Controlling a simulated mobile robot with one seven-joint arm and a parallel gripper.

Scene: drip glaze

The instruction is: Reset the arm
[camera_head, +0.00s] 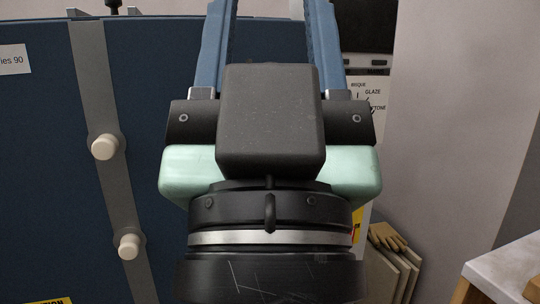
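My gripper (271,20) fills the middle of the head view, seen from behind its dark housing and pale green body. Its two blue fingers point up and stand wide apart. Their tips are cut off by the top edge. I see nothing held in the visible part of the gap. The dark wrist below runs out of the bottom edge.
A large blue panel (50,150) with a grey strap (115,170) and cream knobs stands behind, left. A labelled white panel (372,95) is at right. Gloves (388,237) rest on upright boards (390,270). A light tabletop (510,275) is at lower right.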

